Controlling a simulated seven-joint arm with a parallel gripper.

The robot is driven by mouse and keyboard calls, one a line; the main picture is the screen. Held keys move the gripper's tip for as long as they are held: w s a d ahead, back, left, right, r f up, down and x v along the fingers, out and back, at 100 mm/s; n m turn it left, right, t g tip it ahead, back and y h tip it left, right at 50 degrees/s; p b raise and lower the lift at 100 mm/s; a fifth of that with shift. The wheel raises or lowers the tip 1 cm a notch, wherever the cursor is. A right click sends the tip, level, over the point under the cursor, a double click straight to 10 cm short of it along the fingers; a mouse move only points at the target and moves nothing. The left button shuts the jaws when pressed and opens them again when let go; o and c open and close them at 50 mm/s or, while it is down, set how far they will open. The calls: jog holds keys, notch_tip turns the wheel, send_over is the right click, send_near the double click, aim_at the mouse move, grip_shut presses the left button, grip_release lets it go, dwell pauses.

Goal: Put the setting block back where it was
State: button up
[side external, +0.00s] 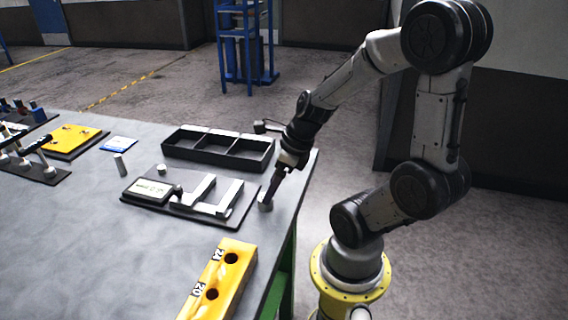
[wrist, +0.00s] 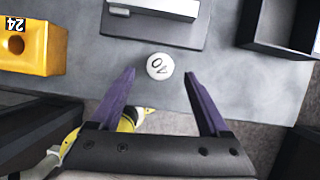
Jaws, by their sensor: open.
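A short round metal block (wrist: 160,66) with a dark two-character mark on its pale top stands on the grey table. The mark is hard to read. No label shows whether it is the setting block. It also shows in the side external view (side external: 265,206), near the table's right edge. My gripper (wrist: 160,75) is open and empty, its purple fingers on either side of this block with gaps between. In the side external view my gripper (side external: 268,200) points down at the block. A measuring gauge (side external: 208,196) with a display box (side external: 151,190) lies on a dark base plate left of it.
A black three-compartment tray (side external: 187,152) stands behind the gauge. A yellow block with holes (side external: 216,281), marked 24 and 20, is in front. Two small cylinders (side external: 119,165) (side external: 161,170) stand near the gauge. A yellow plate (side external: 72,140) and racks are far left.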

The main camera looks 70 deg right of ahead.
jog(key=v, duration=0.8)
jog(key=a+r+n, duration=0.2)
jog(key=a+n, duration=0.3)
jog(key=n, duration=1.2)
jog(key=a+r+n+t, duration=0.1)
jog(key=a+n, duration=0.4)
jog(key=n, duration=1.3)
jog(key=shift+s+a+r, duration=0.2)
jog(key=shift+s+r, duration=0.3)
jog(key=shift+r, duration=0.2)
